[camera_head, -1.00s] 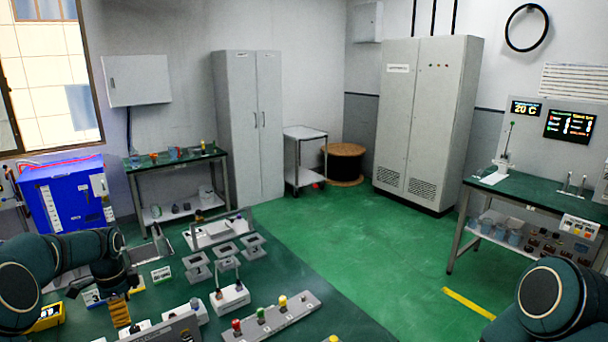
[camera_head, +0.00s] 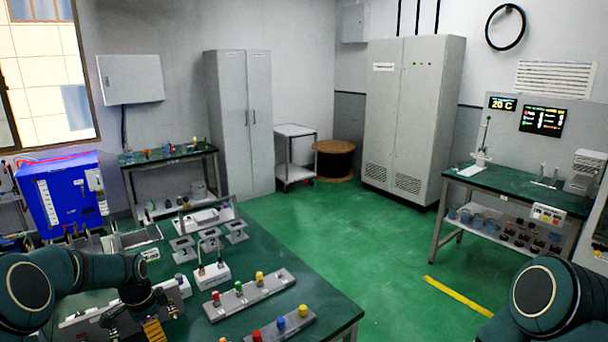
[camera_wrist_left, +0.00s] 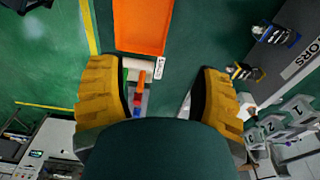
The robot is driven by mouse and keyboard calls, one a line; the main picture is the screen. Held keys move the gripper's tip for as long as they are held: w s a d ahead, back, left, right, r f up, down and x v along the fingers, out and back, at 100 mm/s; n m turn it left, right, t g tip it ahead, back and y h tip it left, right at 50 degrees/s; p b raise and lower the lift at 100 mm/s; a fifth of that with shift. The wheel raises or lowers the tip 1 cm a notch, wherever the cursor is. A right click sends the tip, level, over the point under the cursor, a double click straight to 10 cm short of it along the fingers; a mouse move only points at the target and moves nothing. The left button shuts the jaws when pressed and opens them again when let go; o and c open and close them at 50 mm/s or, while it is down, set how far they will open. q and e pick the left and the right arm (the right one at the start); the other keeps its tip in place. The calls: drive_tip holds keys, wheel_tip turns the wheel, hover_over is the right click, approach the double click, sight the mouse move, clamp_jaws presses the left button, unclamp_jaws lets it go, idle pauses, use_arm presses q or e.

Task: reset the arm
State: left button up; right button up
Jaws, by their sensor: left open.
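My left arm (camera_head: 75,285) comes in from the left over the green-topped bench (camera_head: 335,300). My left gripper (camera_head: 155,330), with ribbed yellow fingers, is low in the head view, near the bench's front side. In the left wrist view the two yellow fingers (camera_wrist_left: 160,95) are spread wide apart, with nothing held between them. Beyond them show an orange panel and small coloured parts, blurred. My right arm (camera_head: 535,305) shows only in part at the lower right; its gripper is out of view.
Strips with coloured knobs (camera_head: 250,294) and numbered grey stands (camera_head: 210,240) occupy the bench. A blue unit (camera_head: 62,195) stands at the left. A second bench (camera_head: 515,190) is at the right. The green floor (camera_head: 350,235) between is clear.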

use_arm(q)
drive_tip(key=s+d+f+n+h+b, duration=0.1)
drive_tip(key=s+d+f+n+b, duration=0.2)
drive_tip(key=d+f, duration=0.65)
drive_tip(key=s+d+f+n+h+b, duration=0.2)
drive_tip(key=s+d+f, duration=0.45)
drive_tip(key=d, duration=0.55)
drive_tip(key=s+d+f+n+b, duration=0.1)
drive_tip(key=s+d+f+n, duration=0.1)
drive_tip(key=s, duration=0.3)
drive_tip(key=s+d+f+n+b, duration=0.1)
drive_tip(key=s+d+f+n, duration=0.1)
drive_tip(key=s+d, duration=0.2)
drive_tip(key=s+d+f+n+t+b, duration=0.1)
drive_tip(key=s+d+f+n, duration=0.1)
drive_tip(key=s, duration=0.3)
drive_tip(key=shift+s+d+f, duration=0.25)
drive_tip(key=shift+s+d, duration=0.05)
drive_tip(key=shift+d, duration=0.35)
